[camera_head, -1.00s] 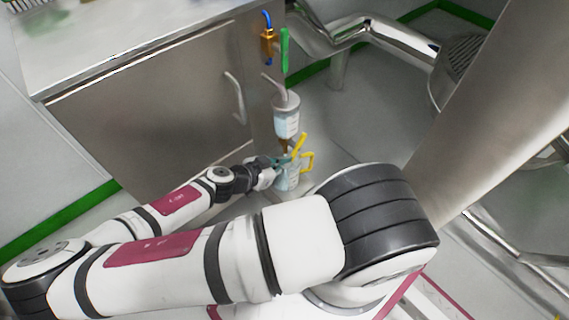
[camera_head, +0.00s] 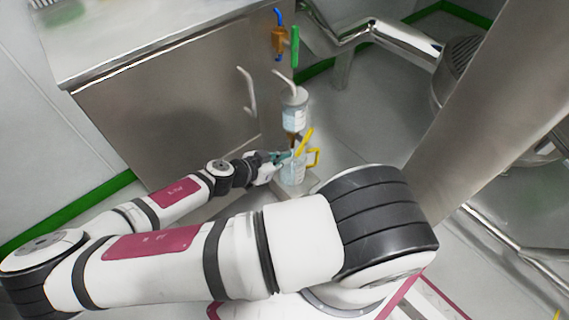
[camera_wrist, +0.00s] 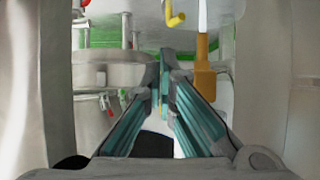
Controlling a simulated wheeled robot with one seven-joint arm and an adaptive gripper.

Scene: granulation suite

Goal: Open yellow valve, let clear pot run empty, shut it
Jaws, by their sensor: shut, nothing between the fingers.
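The clear pot (camera_head: 294,118) hangs upright in the head view, with pale liquid visible in it. Below it, the yellow valve lever (camera_head: 305,141) stands slanted, leaning up to the right. A clear jug (camera_head: 293,171) with a yellow handle (camera_head: 314,157) stands beneath. My gripper (camera_head: 287,157) is beside the lever's lower end, just above or in front of the jug; contact cannot be told. In the wrist view its teal fingers (camera_wrist: 164,68) meet at the tips with nothing between them. A yellow-orange bar (camera_wrist: 204,78) is just right of them. Any flow is too small to see.
A steel cabinet (camera_head: 185,105) stands left of the pot. A brass fitting (camera_head: 279,40) with blue ends and a green lever (camera_head: 295,46) are above it. Steel pipework (camera_head: 390,38) is behind. The jug stands on a low grey block (camera_head: 300,188).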

